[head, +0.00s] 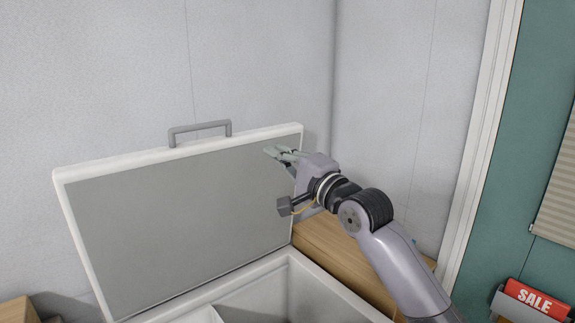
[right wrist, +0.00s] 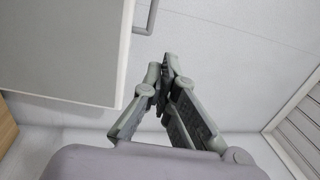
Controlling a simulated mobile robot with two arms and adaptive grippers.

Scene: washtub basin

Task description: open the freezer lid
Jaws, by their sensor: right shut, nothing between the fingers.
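The freezer lid (head: 175,215) stands raised, tilted up from the chest at the back, with its grey inner face showing and a white rim. Its grey handle (head: 200,128) is on the top edge. The open freezer chest (head: 335,285) shows below it. My right gripper (head: 270,152) is shut and empty in front of the lid's upper right corner; I cannot tell whether it touches the lid. In the right wrist view the shut fingers (right wrist: 162,70) are beside the lid (right wrist: 70,50), and part of the handle (right wrist: 148,20) shows at the top. My left gripper is not in view.
A wooden surface (head: 325,242) lies right of the freezer, under my right arm. Pale walls (head: 265,60) stand close behind the lid. A red SALE sign (head: 535,297) is at lower right, and a wooden piece (head: 15,310) is at lower left.

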